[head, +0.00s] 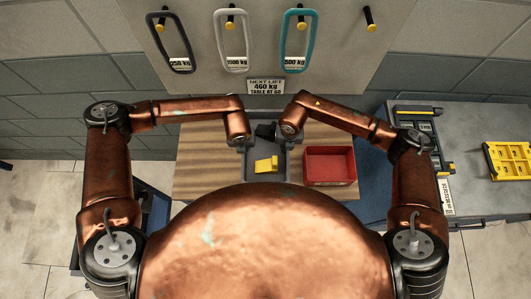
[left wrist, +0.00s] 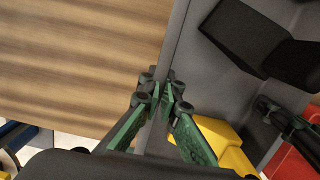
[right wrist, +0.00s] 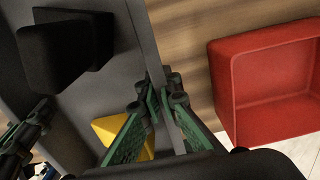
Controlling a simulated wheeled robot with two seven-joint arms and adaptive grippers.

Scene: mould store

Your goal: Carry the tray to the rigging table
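A grey tray (head: 250,172) is over the wooden table, in front of my body. It holds a yellow block (head: 266,164) and a black block (head: 265,131). My left gripper (left wrist: 164,92) has its fingers closed on either side of the tray's left wall. My right gripper (right wrist: 161,95) has its fingers closed on either side of the tray's right wall. In the head view the fingertips are mostly hidden by my wrists. I cannot tell whether the tray rests on the tabletop or hangs just above it. No label in view names the rigging table.
A red bin (head: 329,182) stands right of the tray on the wooden table (head: 208,160). A grey bench (head: 490,205) at the right carries a yellow rack (head: 509,160). Black, white and teal slings hang on the wall board (head: 265,55) above a lift sign (head: 266,87).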

